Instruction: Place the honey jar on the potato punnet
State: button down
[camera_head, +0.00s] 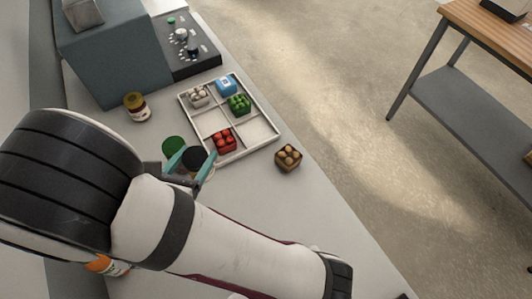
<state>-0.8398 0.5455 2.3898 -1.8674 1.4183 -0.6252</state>
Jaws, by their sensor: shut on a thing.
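The potato punnet (288,158), a small brown box with tan round tops, stands on the table to the right of the divided tray. My gripper (191,166) has teal fingers and is shut on a dark-lidded jar (194,156), left of the tray's near end and apart from the punnet. The jar's body and label are mostly hidden, so I cannot confirm from them that it is the honey jar. A gold-lidded jar (135,107) with a pale label stands farther back, beside the grey machine.
The white tray (268,117) holds red (224,141), green (239,104) and whitish (199,96) punnets and a blue box (226,84). A green lid (173,147) is close to my gripper. An orange-labelled container (104,265) is partly behind my arm. The table is clear around the potato punnet.

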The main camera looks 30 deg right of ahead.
jog(key=d+r+m+g+h, duration=0.1)
jog(key=d+m+g+h, duration=0.4)
jog(key=d, duration=0.8)
jog(key=m+g, duration=0.5)
jog(key=g, duration=0.1)
send_over(289, 154)
jog(key=shift+y, duration=0.3)
notch_tip(289, 154, down, 6)
jog(key=shift+s+r, duration=0.1)
jog(key=shift+f, duration=0.4)
jog(key=shift+c, duration=0.2)
grip_release()
jog(key=shift+f, duration=0.15)
